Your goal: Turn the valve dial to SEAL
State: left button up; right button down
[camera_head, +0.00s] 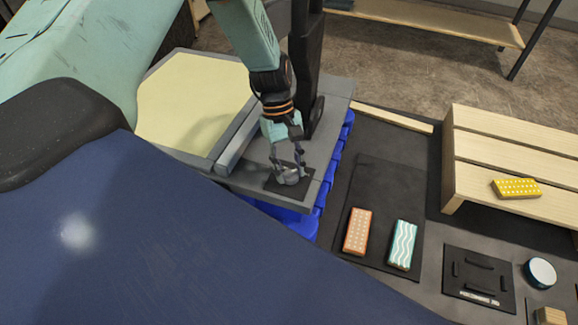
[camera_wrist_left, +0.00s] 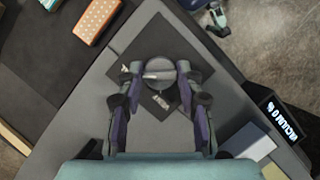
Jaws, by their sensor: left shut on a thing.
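The valve dial (camera_wrist_left: 161,80) is a round dark grey knob with a lighter pointer bar, set on a black square plate (camera_wrist_left: 178,42) on the grey console. In the left wrist view the bar points to the left, toward a small white mark; another white label sits below the dial. The lettering is too small to read. In the head view the dial (camera_head: 291,178) shows between the fingers. My left gripper (camera_head: 288,177) comes down from above and is shut on the dial, one finger on each side in the left wrist view (camera_wrist_left: 161,85). My right gripper is not in view.
An orange dotted block (camera_head: 358,231) and a teal wavy block (camera_head: 403,244) lie on a dark mat right of the console. A yellow block (camera_head: 516,188) lies on a slatted wooden stand (camera_head: 520,150). A cream panel (camera_head: 195,105) is left of my arm.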

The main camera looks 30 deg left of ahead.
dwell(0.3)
pick_arm(q)
jog(key=o, duration=1.1)
jog(key=shift+o, duration=0.2)
jog(key=shift+r, duration=0.1)
jog(key=v, duration=1.1)
jog(key=shift+a+r, duration=0.15)
jog(key=shift+r, duration=0.2)
